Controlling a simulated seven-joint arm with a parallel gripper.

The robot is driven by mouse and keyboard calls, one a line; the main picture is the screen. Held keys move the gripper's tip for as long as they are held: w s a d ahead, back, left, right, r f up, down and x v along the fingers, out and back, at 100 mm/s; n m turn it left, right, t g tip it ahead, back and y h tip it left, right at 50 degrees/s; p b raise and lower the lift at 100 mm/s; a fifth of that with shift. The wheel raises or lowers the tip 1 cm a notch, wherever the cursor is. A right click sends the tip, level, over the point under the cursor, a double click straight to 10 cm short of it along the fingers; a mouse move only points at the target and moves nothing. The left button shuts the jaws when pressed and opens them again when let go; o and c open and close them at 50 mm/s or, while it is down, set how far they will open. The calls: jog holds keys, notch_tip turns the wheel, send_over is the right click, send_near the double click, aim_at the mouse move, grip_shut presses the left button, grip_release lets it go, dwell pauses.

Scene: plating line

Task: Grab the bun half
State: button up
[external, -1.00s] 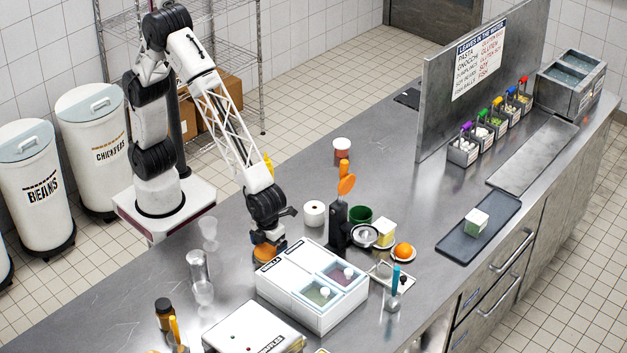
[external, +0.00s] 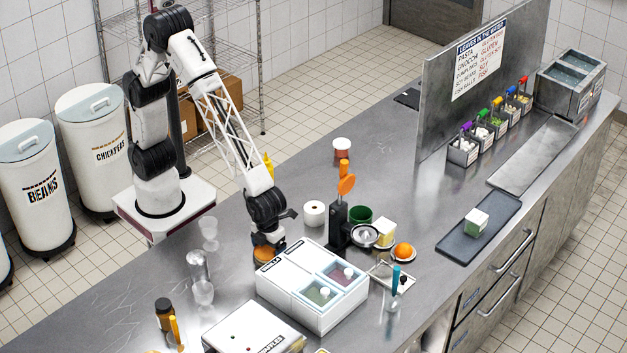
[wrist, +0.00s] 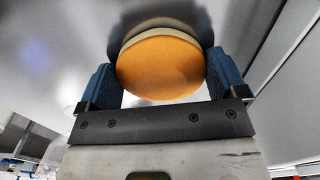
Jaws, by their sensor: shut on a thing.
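The bun half (wrist: 162,66) is a round, orange-brown disc with a pale rim. In the wrist view it sits between the two blue fingers of my gripper (wrist: 162,75), which is shut on it. In the external view my gripper (external: 267,243) points down just behind the white lidded box. The bun half shows there as a small orange-brown patch (external: 265,255) under the fingers, low over the steel counter. I cannot tell whether it touches the counter.
The white box (external: 300,302) with two clear lids stands close in front of my gripper. Clear glasses (external: 199,271) stand to the left.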

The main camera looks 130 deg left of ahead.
jog(key=shift+r, duration=0.1)
jog(key=shift+r, duration=0.45)
notch_tip(320, 180, up, 3)
jog(key=shift+s+f, duration=0.1)
jog(key=shift+f, duration=0.1)
jog(key=s, duration=0.5)
jog(key=s+r, duration=0.1)
jog(key=s, duration=0.4)
jog(key=s+a, duration=0.1)
jog(key=s, duration=0.4)
jog(key=shift+s+r, duration=0.15)
jog(key=shift+s, duration=0.2)
